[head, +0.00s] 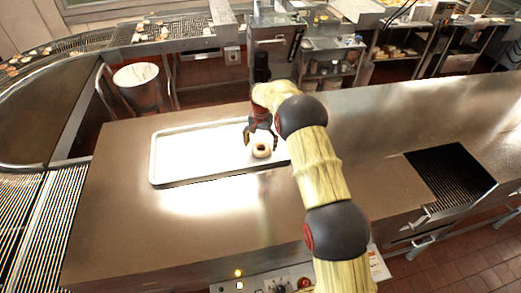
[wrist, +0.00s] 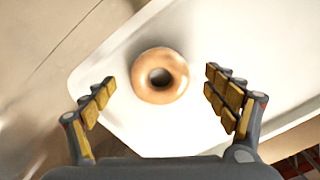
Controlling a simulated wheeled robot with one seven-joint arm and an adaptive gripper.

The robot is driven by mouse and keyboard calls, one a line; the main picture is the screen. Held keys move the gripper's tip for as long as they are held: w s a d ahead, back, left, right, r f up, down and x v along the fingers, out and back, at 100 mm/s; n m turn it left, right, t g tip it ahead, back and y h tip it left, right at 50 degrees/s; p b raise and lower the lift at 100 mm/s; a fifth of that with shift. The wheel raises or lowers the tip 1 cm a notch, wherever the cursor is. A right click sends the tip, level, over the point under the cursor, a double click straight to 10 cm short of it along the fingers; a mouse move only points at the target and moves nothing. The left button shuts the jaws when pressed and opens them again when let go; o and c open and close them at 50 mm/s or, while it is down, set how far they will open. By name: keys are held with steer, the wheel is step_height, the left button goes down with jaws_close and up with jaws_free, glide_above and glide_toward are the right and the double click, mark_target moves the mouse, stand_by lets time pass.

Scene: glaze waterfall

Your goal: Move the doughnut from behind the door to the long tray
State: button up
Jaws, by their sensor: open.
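The glazed doughnut (wrist: 160,75) lies flat on the white surface of the long tray (wrist: 225,50), near a corner in the wrist view. In the head view the doughnut (head: 261,150) is on the right part of the long tray (head: 190,150), partly beside my gripper (head: 262,137). In the wrist view my gripper (wrist: 158,95) is open, with one finger on each side of the doughnut and a gap to both. The tray's right end is hidden behind my arm in the head view.
The tray lies on a brown counter (head: 130,215). A dark grate opening (head: 450,172) is at the right of the counter. Conveyors (head: 165,35) with doughnuts and a white bucket (head: 137,85) stand behind. No door is clearly identifiable. The counter front is clear.

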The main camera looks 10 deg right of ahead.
steer(key=s+r+n+t+b, duration=0.1)
steer(key=s+r, duration=0.3)
steer(key=r, duration=0.7)
steer(key=s+r+b, duration=0.1)
steer(key=s+r, duration=0.2)
steer(key=r, duration=0.8)
steer(key=s+r+n+t, duration=0.2)
steer(key=s+r, duration=0.7)
steer(key=s, duration=0.4)
steer(key=s+n+t, duration=0.2)
steer(key=s+n, duration=0.1)
steer(key=s, duration=2.6)
steer(key=shift+d+f+n+t, duration=0.25)
steer(key=shift+f+n+t, duration=0.05)
steer(key=shift+f, duration=0.15)
